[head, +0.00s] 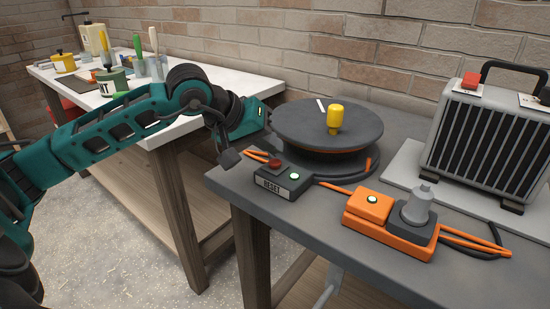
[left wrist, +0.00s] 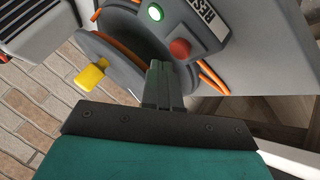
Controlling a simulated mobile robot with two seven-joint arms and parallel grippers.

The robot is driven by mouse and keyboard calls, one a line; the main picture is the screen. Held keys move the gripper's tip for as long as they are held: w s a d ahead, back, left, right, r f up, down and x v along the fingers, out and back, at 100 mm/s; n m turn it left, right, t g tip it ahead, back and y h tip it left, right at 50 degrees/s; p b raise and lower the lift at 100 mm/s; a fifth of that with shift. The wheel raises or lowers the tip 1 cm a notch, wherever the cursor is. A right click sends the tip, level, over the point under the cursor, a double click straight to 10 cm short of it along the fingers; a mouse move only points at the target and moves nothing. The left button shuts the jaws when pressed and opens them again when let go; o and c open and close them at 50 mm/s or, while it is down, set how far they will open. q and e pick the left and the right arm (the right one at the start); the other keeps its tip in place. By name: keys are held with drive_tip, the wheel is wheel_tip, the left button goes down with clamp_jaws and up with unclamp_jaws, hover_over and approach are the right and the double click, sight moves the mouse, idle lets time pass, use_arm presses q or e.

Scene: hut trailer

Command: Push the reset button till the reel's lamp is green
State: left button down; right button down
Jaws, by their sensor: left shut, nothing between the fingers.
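The reset box (head: 285,183), labelled RESET, sits at the table's left front edge. On it are a red reset button (head: 274,163) and a lamp (head: 294,176) lit green. Behind it is the cable reel (head: 325,125) with a grey disc and a yellow knob (head: 334,117). My left gripper (head: 229,158) is shut and empty, left of the button and apart from it. In the left wrist view the shut fingertips (left wrist: 159,66) point toward the red button (left wrist: 179,48), with the green lamp (left wrist: 155,12) beyond. My right gripper is not in view.
An orange socket block (head: 385,232) with a green light and a grey plug is at the front right. A heater (head: 490,145) stands behind it. A white-topped bench (head: 200,118) with jars and tools is at the left. Orange cables lie around the reel.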

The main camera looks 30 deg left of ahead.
sight(270, 162)
use_arm(q)
drive_tip(key=shift+r+p, duration=0.95)
drive_tip(key=shift+r, duration=0.45)
drive_tip(key=shift+r+p, duration=0.75)
drive_tip(key=shift+r, duration=0.4)
